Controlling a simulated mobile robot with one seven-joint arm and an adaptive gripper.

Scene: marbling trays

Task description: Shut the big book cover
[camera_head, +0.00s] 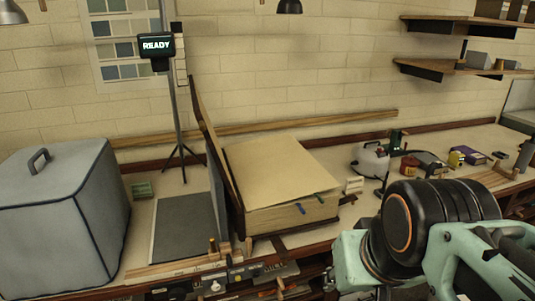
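The top page is bare. My arm, mint green with a black joint, is at the lower right, apart from the book. My gripper's fingers cannot be made out.
A grey covered box (68,212) stands at the left. A dark flat board (184,228) lies left of the cover, and a tripod (180,110) with a READY sign (157,46) stands behind. Small tools and a white jug (369,161) are to the right.

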